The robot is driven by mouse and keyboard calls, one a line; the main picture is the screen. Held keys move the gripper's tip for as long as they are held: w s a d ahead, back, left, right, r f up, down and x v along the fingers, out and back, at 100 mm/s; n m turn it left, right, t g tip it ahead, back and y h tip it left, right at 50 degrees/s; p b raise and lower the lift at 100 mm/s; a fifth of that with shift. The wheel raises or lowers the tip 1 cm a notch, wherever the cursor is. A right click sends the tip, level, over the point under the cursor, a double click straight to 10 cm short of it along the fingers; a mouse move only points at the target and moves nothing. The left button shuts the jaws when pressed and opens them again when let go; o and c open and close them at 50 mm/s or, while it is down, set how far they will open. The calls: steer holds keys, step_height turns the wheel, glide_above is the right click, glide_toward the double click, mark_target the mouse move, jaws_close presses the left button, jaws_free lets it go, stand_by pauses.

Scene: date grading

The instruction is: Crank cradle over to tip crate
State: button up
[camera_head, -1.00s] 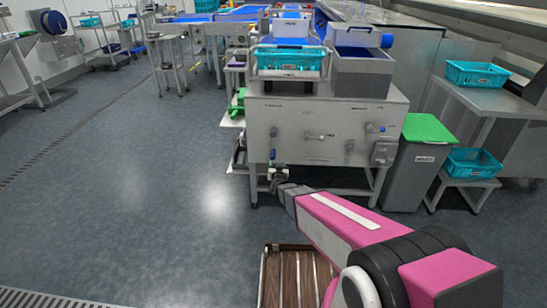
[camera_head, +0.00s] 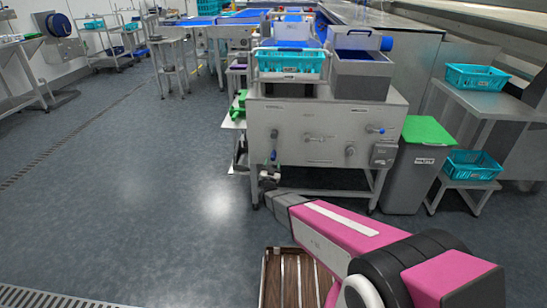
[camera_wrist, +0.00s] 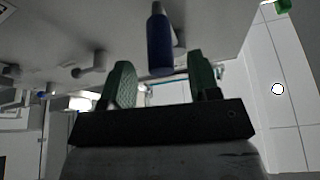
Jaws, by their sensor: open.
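The teal crate (camera_head: 290,63) sits level in the cradle (camera_head: 258,74) on top of the grey machine. The crank's blue grip (camera_head: 273,155) hangs low on the left of the machine's front panel (camera_head: 315,148). My gripper (camera_head: 269,180) is just below the grip. In the wrist view the blue grip (camera_wrist: 160,45) points down toward the space between my two green-padded fingers (camera_wrist: 160,85). The fingers are open and stand apart on either side. I cannot tell whether the grip's end reaches between them.
A hopper (camera_head: 360,76) stands right of the crate. A grey bin with a green lid (camera_head: 427,130) is right of the machine, beside stands with teal crates (camera_head: 475,78). A blue knob and a switch box (camera_head: 383,154) stick out of the panel. The floor at left is clear.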

mark_target(274, 155)
steer(key=shift+x, duration=2.55)
jaws_close()
